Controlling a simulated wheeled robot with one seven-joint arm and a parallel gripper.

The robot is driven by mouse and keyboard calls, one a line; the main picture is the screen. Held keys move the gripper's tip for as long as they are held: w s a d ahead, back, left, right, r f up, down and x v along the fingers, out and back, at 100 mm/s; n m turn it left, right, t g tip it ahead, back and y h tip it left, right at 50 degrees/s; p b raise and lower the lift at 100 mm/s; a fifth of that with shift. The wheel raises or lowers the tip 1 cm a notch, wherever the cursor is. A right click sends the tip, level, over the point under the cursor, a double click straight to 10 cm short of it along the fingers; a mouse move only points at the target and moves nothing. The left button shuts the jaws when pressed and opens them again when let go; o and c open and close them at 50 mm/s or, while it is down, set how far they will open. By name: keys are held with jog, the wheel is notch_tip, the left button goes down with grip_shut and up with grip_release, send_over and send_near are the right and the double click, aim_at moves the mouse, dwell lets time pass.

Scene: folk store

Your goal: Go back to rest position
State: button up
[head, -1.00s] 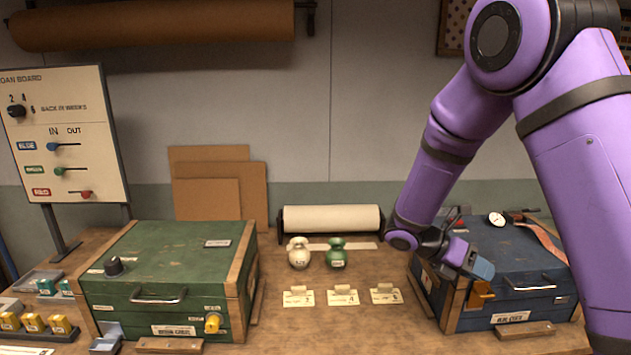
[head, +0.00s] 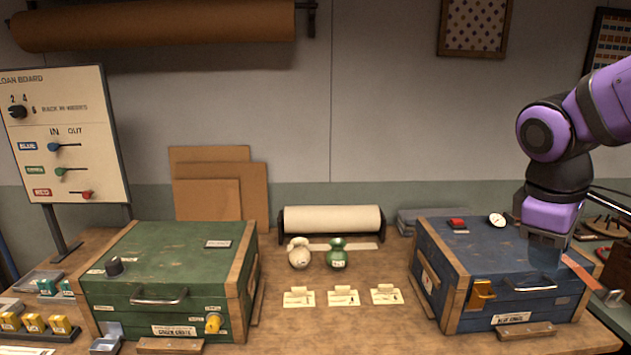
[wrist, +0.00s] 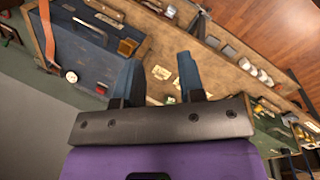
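My gripper (head: 545,255) is at the right in the head view, in front of or above the right part of the blue case (head: 485,268); I cannot tell the exact gap. My purple arm comes in from the right edge. In the wrist view my gripper (wrist: 160,75) shows two blue-grey fingers apart with nothing between them. The blue case also shows in the wrist view (wrist: 85,45), at the upper left.
A green case (head: 165,265) stands at the left, with the loan board (head: 70,130) behind it. The bench front centre is clear.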

jog(key=s+a+r+m+t+y, duration=0.2)
jog(key=s+r+m+t+y, duration=0.1)
jog(key=s+m, duration=0.4)
jog(key=shift+s+a+r+t, duration=0.35)
jog(key=shift+s+r+t, duration=0.35)
jog(key=shift+r+t, duration=0.15)
